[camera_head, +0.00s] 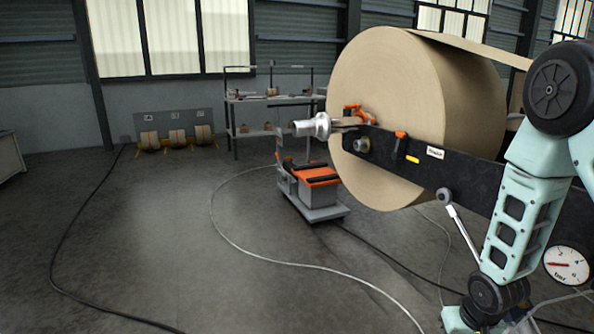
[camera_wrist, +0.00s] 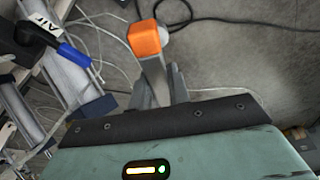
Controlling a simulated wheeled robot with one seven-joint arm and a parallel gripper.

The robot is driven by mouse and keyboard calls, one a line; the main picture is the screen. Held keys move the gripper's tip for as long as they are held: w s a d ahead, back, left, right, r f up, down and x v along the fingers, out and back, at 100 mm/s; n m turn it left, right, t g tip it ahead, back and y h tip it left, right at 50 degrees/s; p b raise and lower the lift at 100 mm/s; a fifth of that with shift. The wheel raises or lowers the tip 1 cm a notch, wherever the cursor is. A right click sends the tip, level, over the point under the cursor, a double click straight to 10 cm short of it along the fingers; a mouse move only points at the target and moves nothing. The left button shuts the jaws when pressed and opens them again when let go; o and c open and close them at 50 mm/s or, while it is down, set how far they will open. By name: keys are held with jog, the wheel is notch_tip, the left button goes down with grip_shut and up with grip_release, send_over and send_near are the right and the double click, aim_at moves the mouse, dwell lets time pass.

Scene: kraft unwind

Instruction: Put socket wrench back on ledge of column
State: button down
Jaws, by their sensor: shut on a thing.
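In the wrist view my gripper (camera_wrist: 157,70) shows as grey fingers close together beyond the dark-edged teal housing. At their tips is an orange block-shaped end with a pale round part behind it, which I take to be the socket wrench (camera_wrist: 145,39). It is seen nearly end-on, so most of its length is hidden. In the head view my arm comes down at the right, and the gripper and wrench are below the bottom edge. I cannot make out the column's ledge in either view.
A large kraft roll (camera_head: 390,110) sits by a black beam (camera_head: 470,172). A silver cylinder (camera_head: 462,228) and a gauge (camera_head: 567,265) are close to my arm. A blue-handled valve (camera_wrist: 72,54) is left of my gripper. Hoses cross the floor; the left floor is open.

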jog(key=shift+n, duration=0.4)
jog(key=r+p, duration=0.1)
jog(key=s+a+r+p, duration=0.1)
jog(key=r+p, duration=0.1)
jog(key=a+r+p, duration=0.1)
jog(key=p, duration=0.1)
jog(key=shift+s+a+r, duration=0.25)
jog(key=shift+s+r, duration=0.15)
